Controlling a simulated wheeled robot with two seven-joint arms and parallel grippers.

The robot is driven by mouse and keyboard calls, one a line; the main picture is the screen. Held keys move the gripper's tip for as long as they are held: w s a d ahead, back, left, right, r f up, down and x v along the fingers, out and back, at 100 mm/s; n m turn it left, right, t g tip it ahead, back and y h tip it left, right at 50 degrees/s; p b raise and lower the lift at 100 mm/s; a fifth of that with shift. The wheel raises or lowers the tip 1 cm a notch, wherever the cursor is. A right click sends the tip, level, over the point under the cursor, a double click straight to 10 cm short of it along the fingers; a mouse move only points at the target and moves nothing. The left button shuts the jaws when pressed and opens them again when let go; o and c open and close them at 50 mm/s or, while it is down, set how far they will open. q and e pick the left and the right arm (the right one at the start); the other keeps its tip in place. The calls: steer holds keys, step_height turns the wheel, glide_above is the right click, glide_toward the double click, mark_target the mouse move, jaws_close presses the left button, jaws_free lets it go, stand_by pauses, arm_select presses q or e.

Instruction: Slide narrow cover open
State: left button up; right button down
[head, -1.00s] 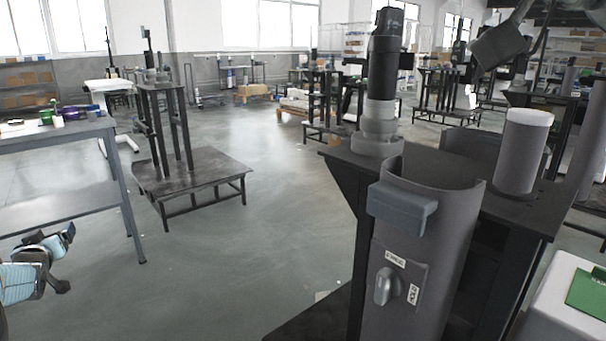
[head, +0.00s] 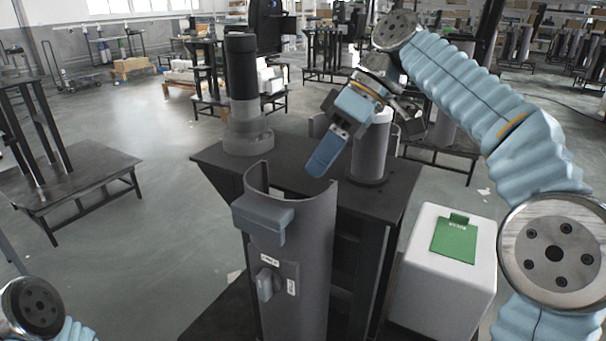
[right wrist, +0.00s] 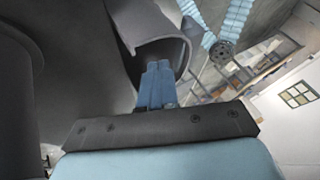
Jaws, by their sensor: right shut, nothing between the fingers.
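The narrow cover is probably the grey curved shell (head: 312,225) on the lift column in the middle of the head view. It stands upright, with an open curved top edge. A blue-grey block handle (head: 263,218) sticks out near its top, with a knob (head: 266,285) and small labels below. My right gripper (head: 319,168) is shut and empty, its blue fingers pointing down just above and behind the shell's top edge. In the right wrist view the blue fingers (right wrist: 157,80) point toward a curved grey shell (right wrist: 172,46); whether they touch it is unclear. My left gripper is out of view.
A black cylinder on a grey base (head: 243,100) stands on the dark top plate (head: 225,168), left of the gripper. A white box with a green panel (head: 440,285) stands at right.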

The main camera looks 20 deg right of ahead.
mark_target(272, 216)
steer(key=b+x, duration=0.2)
steer(key=x, duration=0.7)
steer(key=shift+s+a, duration=0.1)
steer(key=s+a+b, duration=0.1)
steer(key=s+a, duration=0.3)
steer(key=shift+s+a+f, duration=0.1)
steer(key=shift+a, duration=0.05)
steer(key=shift+s+a, duration=0.35)
